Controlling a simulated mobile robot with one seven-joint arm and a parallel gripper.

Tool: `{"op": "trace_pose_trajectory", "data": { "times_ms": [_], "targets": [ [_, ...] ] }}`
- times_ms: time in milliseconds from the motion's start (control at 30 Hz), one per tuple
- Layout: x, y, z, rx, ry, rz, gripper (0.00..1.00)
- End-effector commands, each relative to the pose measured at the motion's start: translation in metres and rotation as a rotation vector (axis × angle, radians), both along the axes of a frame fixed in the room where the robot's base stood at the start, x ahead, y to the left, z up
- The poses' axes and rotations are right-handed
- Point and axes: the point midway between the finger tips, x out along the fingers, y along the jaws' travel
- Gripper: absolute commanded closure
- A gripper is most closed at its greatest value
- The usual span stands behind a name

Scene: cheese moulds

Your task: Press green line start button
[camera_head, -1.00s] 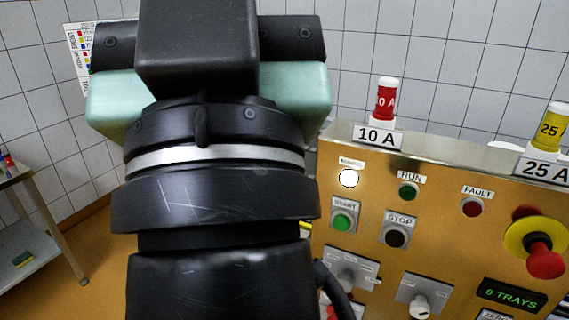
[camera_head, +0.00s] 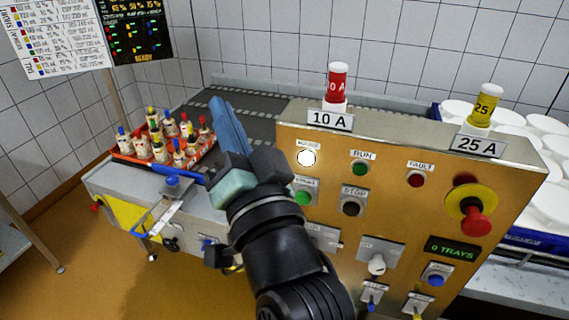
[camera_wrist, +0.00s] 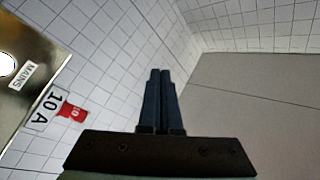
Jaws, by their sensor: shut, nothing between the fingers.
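The green start button (camera_head: 303,198) sits at the left of the brass control panel (camera_head: 400,212), below the lit white mains lamp (camera_head: 306,158). In the wrist view the shut fingers (camera_wrist: 160,75) point toward the tiled wall, and the start button is out of sight there. The black stop button (camera_head: 352,208) is right of the start button.
A red 10 A fuse (camera_head: 337,82) and a yellow 25 A fuse (camera_head: 484,105) stand on the panel top. A red emergency stop (camera_head: 474,221) is at the panel's right. An orange tray (camera_head: 127,157) of bottles lies on the conveyor at left. White moulds (camera_head: 535,125) are behind the panel.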

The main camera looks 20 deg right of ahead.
Motion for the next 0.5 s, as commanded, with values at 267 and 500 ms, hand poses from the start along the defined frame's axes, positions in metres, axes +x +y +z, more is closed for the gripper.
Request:
{"op": "trace_pose_trajectory", "data": {
  "times_ms": [267,500],
  "targets": [
    [-0.011,-0.038,-0.128,0.739,0.389,0.167,1.0],
    [-0.052,-0.054,-0.196,1.295,0.524,0.205,1.0]
  ]
}}
